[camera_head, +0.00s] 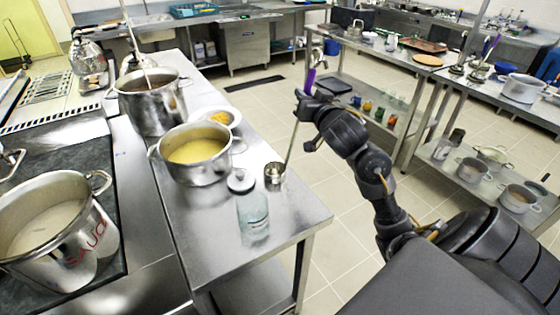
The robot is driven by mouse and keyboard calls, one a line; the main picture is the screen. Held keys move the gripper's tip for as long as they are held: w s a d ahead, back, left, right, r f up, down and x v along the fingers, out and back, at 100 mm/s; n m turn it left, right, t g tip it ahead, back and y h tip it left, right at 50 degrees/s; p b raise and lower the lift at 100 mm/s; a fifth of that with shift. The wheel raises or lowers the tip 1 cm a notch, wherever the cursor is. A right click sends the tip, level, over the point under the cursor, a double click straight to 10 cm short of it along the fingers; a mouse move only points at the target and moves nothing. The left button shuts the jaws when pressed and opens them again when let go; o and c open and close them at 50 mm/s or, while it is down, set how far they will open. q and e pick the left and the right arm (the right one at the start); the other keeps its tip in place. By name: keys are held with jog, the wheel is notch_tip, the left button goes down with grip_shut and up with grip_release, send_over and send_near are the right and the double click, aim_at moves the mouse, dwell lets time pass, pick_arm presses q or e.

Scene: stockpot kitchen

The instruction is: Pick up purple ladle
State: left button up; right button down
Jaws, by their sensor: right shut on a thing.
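The purple ladle (290,143) is upright, with its purple handle end at the top and its metal bowl (275,177) at the bottom. The bowl is at the right edge of the steel table (190,236); I cannot tell whether it touches the top. My right gripper (303,97) is shut on the ladle's upper part, just below the purple end. The fingers are small and partly hidden by the dark wrist. My left gripper is not in view.
A pot of yellow soup (187,174), a tall stockpot (146,113) and a plate of yellow food (234,111) stand farther back. The table's front right corner is clear.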

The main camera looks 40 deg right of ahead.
aim_at(311, 78)
jog(key=shift+r, duration=0.1)
jog(key=shift+r+p, duration=0.35)
jog(key=shift+r, duration=0.05)
jog(key=r+p, duration=0.3)
jog(key=r, duration=0.1)
jog(key=shift+s+d+p, duration=0.25)
jog(key=shift+s+p, duration=0.05)
jog(key=s+d+r+p, duration=0.2)
jog(key=s+r+p, duration=0.2)
jog(key=s+p, duration=0.2)
jog(key=s+d+r+p, duration=0.3)
jog(key=s+r+p, duration=0.1)
jog(key=s+p, duration=0.2)
jog(key=shift+d, duration=0.3)
dwell(0.4)
